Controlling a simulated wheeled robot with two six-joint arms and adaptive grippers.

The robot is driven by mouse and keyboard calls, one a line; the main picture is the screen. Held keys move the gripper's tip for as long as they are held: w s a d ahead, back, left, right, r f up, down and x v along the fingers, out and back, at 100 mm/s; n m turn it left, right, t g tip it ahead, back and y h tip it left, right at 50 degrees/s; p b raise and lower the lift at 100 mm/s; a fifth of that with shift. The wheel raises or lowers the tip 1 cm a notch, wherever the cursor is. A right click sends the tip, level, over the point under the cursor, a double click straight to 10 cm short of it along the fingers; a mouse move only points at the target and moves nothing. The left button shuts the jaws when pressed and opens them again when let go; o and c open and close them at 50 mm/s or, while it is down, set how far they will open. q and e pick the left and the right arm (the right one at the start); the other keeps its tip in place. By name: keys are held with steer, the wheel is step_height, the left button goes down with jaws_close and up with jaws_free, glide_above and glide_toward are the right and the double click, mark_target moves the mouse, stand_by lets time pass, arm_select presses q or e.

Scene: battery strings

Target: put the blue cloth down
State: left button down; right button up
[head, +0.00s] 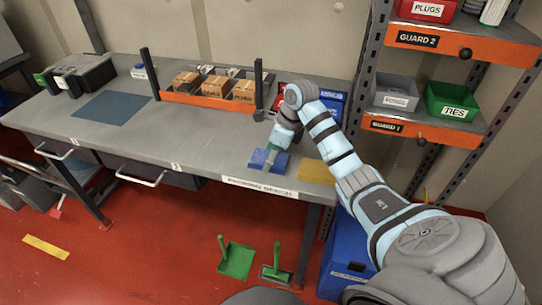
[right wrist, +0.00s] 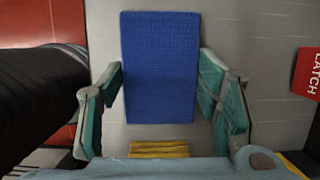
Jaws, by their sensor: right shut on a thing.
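The blue cloth (head: 258,158) is a flat blue rectangle at the front edge of the packing bench (head: 205,143) in the head view. My right gripper (head: 270,163) reaches down over it and is shut on it. In the right wrist view the cloth (right wrist: 160,65) lies flat between the two teal fingers of the gripper (right wrist: 160,80), one at each side. I cannot tell whether the cloth touches the bench top or is just above it. My left gripper is not in view.
A yellow patch (head: 317,171) lies on the bench right of the cloth. An orange-fronted rack with cardboard boxes (head: 214,85) stands behind. A dark blue-grey mat (head: 110,107) lies at left. Shelves with a green TIES bin (head: 455,101) stand at right. A red LATCH item (right wrist: 308,73) sits nearby.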

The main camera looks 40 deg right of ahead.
steer(key=o, duration=1.2)
steer(key=shift+o, duration=0.2)
steer(key=shift+d+r, duration=0.1)
steer(key=shift+r, duration=0.35)
steer(key=p+v, duration=0.4)
steer(key=v, duration=0.7)
steer(key=shift+s+r, duration=0.15)
steer(key=shift+s, duration=0.1)
